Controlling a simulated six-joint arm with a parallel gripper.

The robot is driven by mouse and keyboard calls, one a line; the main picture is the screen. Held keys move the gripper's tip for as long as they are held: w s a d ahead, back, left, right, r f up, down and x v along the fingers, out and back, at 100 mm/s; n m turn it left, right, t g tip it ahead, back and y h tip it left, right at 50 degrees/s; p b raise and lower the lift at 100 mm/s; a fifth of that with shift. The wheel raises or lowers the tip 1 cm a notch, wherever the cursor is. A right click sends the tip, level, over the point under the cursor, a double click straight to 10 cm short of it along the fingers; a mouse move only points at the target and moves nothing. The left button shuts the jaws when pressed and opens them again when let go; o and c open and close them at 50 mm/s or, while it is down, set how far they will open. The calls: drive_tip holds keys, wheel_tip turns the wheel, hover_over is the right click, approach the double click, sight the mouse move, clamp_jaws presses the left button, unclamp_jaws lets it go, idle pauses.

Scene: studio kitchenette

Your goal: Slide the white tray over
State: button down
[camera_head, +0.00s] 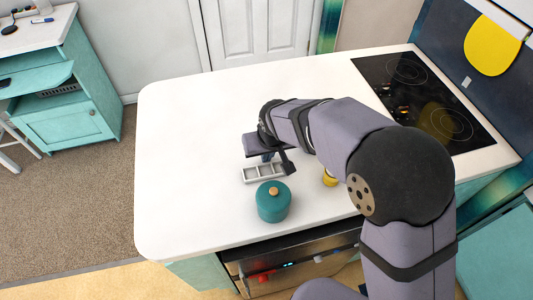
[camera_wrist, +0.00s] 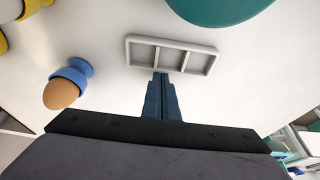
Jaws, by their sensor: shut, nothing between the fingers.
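The white tray (camera_head: 264,174) is a small, shallow rectangle with three compartments. It lies on the white counter just behind the teal pot, under my gripper in the head view. It also shows whole in the wrist view (camera_wrist: 143,51), and its compartments look empty. My gripper (camera_wrist: 161,76) is shut with nothing between the fingers. Its fingertips are at the long edge of the tray, near the middle. I cannot tell whether they touch it. In the head view the fingertips (camera_head: 267,157) are partly hidden by my wrist.
A teal pot (camera_head: 273,203) with a wooden knob stands close to the tray. A blue egg cup (camera_wrist: 79,70) holding a brown egg (camera_wrist: 61,94) is beside it. A yellow cup (camera_head: 329,178) stands to the right. A black cooktop (camera_head: 415,95) is farther right. The counter's left side is clear.

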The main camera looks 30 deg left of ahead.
sight(269, 170)
drive_tip(key=shift+s+d+b, duration=0.45)
drive_tip(key=shift+s+d, duration=0.9)
drive_tip(key=shift+w+a+p, duration=0.7)
drive_tip(key=shift+w+a, duration=0.7)
drive_tip(key=shift+a, duration=0.05)
drive_tip(key=shift+r, duration=0.3)
drive_tip(key=b+v, duration=0.2)
drive_tip(key=v, duration=0.7)
drive_tip(key=shift+b, duration=0.3)
drive_tip(key=shift+s+d+r, duration=0.15)
